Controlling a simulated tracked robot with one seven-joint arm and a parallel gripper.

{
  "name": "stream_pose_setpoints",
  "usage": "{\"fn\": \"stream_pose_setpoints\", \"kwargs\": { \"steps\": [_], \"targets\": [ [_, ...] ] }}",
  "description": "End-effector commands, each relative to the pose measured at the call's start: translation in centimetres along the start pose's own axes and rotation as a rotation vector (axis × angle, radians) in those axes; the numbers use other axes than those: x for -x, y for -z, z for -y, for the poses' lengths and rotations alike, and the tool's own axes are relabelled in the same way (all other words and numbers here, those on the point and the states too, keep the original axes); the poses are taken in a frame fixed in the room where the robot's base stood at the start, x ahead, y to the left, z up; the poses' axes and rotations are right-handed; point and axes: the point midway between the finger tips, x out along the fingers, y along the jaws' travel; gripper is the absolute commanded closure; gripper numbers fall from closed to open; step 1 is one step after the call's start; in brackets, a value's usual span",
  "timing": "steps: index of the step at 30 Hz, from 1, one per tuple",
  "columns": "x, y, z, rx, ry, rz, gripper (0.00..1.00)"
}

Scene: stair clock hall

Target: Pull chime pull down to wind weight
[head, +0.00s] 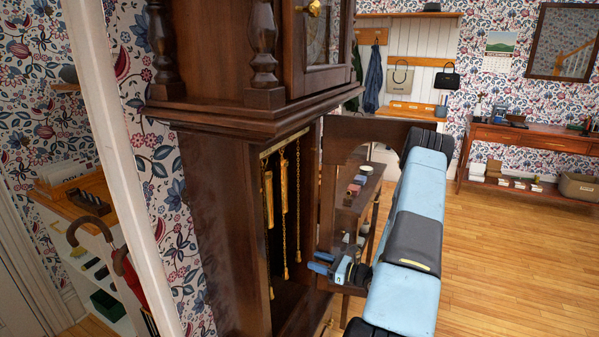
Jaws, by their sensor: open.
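A tall dark wood clock (217,215) stands at the left centre with its trunk open. Inside hang two brass weights, one at the left (268,200) and one to its right (283,187). Thin gold chains hang beside them, ending in small brass pulls: a left pull (271,293), a middle pull (285,272) and a right pull (298,256). I cannot tell which one is the chime pull. My gripper (319,262), with blue fingers, is open and empty. It appears right of the right pull, apart from it in the picture, fingers pointing left.
The clock's open door (360,130) stands out to the right, partly behind my arm. A small side table (358,205) with little boxes is behind. A white post (118,150) and a shelf with umbrellas are at left. Wooden floor (500,255) is clear at right.

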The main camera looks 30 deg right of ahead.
Motion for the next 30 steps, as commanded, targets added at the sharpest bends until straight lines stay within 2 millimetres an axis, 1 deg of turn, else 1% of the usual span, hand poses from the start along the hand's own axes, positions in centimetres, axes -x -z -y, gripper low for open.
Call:
{"fn": "stream_pose_setpoints", "kwargs": {
  "steps": [3,21,25,30],
  "targets": [
    [1.0,0.0,0.1,0.0,0.003,0.0,0.53],
    [5.8,0.0,0.0,0.0,0.002,0.0,0.53],
    [6.4,0.0,0.0,0.0,0.002,0.0,0.53],
    [6.5,0.0,0.0,0.0,0.001,0.0,0.53]
  ]
}}
